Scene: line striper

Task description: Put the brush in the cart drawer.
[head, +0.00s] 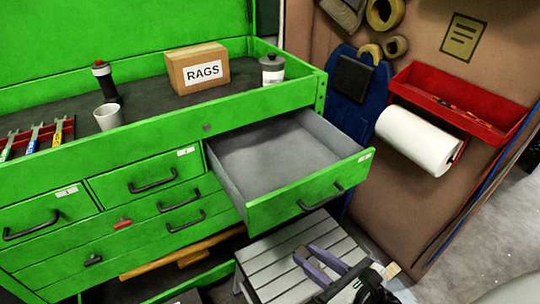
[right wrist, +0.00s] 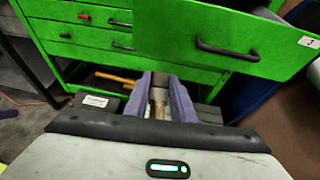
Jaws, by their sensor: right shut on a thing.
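The green tool cart (head: 150,145) has its upper right drawer (head: 310,198) pulled open; the grey inside that shows is empty. My right gripper (head: 308,254) is in front of and below the open drawer, above a grey slatted step stool. In the right wrist view, its purple fingers (right wrist: 166,95) are shut on a narrow tan and grey piece, which looks like the brush (right wrist: 158,95). Most of the brush is hidden by the fingers and wrist. The drawer front with its dark handle also shows in the right wrist view (right wrist: 225,35). My left gripper is out of view.
On the cart top are a RAGS box (head: 199,69), a white cup (head: 108,116), a dark bottle (head: 105,82) and a lidded can (head: 272,68). The step stool (head: 282,262) stands below the drawer. A paper roll (head: 415,140) hangs at right.

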